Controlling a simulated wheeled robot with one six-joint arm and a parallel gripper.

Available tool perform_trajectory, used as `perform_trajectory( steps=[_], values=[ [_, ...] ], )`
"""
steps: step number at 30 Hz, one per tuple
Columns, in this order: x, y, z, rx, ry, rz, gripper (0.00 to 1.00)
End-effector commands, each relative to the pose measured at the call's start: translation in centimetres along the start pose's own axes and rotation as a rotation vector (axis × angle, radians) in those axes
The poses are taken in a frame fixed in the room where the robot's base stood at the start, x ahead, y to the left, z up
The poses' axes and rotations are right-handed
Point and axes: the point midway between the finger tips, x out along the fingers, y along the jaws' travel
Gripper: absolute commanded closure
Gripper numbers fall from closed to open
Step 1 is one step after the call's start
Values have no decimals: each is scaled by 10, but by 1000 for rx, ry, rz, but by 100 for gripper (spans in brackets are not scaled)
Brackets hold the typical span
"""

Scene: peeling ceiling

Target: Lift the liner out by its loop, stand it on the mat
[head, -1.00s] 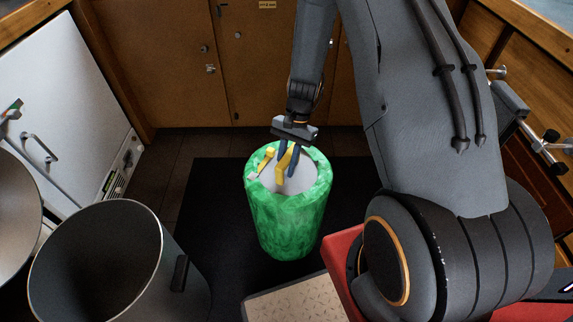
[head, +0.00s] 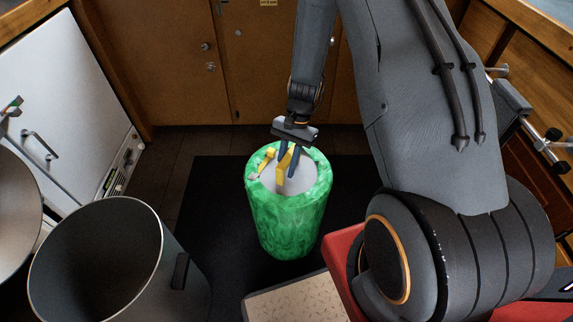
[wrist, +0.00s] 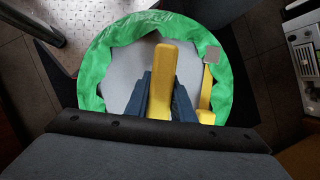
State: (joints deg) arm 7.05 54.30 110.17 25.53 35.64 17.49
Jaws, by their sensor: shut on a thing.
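The liner (head: 287,218) is a green, marbled, upright cylinder with a grey inside. It shows in the middle of the head view, and its round green rim (wrist: 93,60) fills much of the wrist view. A yellow loop (head: 280,174) rises from its top; in the wrist view the loop (wrist: 163,70) stands between dark blue fingers. My gripper (head: 288,160) is above the liner's opening, shut on the loop. The black mat (head: 220,190) lies on the floor around and below the liner. I cannot tell whether the liner's base touches it.
An open, empty grey metal bin (head: 95,255) with a dark handle stands at lower left, beside another metal vessel (head: 15,215). A white appliance (head: 65,100) is at left. Wooden cupboards (head: 165,75) close off the back. Mat shows bare on both sides of the liner.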

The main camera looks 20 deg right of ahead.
Motion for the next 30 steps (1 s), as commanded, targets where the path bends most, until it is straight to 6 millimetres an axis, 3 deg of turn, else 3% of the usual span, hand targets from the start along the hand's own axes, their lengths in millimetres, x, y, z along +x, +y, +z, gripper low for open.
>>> perform_trajectory(
  steps=[15,30],
  values=[
    [15,-1,-7,0,0,-1,100],
    [16,-1,-7,0,0,-1,100]
  ],
)
